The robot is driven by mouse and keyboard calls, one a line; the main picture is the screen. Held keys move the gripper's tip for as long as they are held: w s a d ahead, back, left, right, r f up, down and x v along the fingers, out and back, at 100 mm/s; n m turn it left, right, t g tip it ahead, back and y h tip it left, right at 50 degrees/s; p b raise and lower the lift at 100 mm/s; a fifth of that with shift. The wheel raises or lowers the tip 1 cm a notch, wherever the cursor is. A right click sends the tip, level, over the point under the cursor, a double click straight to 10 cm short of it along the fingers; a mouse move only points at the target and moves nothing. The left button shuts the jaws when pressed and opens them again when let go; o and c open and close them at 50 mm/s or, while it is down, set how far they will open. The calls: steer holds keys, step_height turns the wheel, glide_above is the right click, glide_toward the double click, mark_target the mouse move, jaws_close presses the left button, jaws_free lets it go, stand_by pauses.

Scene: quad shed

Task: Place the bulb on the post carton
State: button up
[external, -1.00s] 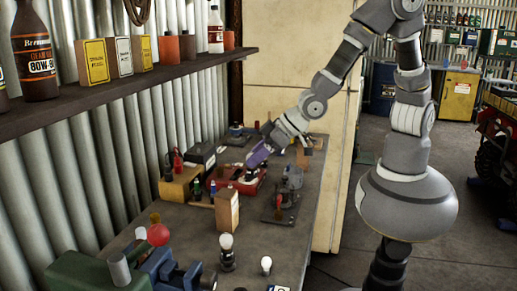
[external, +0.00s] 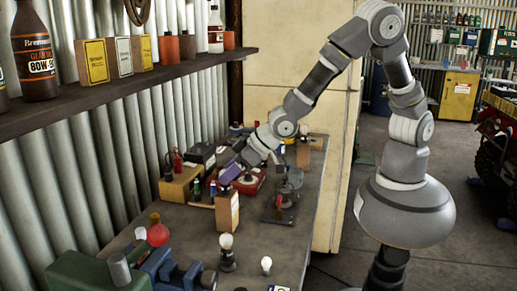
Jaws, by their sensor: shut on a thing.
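My gripper (external: 231,173), with purple fingers, is low over the bench, close above and behind an upright tan carton (external: 227,212). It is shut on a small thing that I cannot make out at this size. The tan carton has a small label on its side; I cannot read whether it is the post carton. A white bulb (external: 226,243) stands upright on a dark base nearer the camera. A smaller white bulb (external: 266,263) is to its right, near the bench's front edge. Neither bulb is touched by my gripper.
A yellowish box (external: 180,186) and small bottles (external: 196,189) stand left of the carton. A red tray (external: 250,184) is behind it, and a dark metal device (external: 289,184) to the right.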

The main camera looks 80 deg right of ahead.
steer(key=o, duration=1)
steer(key=shift+f, duration=0.1)
steer(key=shift+o, duration=0.2)
steer(key=shift+r+p, duration=0.3)
steer(key=shift+r, duration=0.05)
steer(key=p+v, duration=0.5)
steer(key=v, duration=0.6)
steer(key=shift+s+r, duration=0.25)
steer(key=shift+s, duration=0.1)
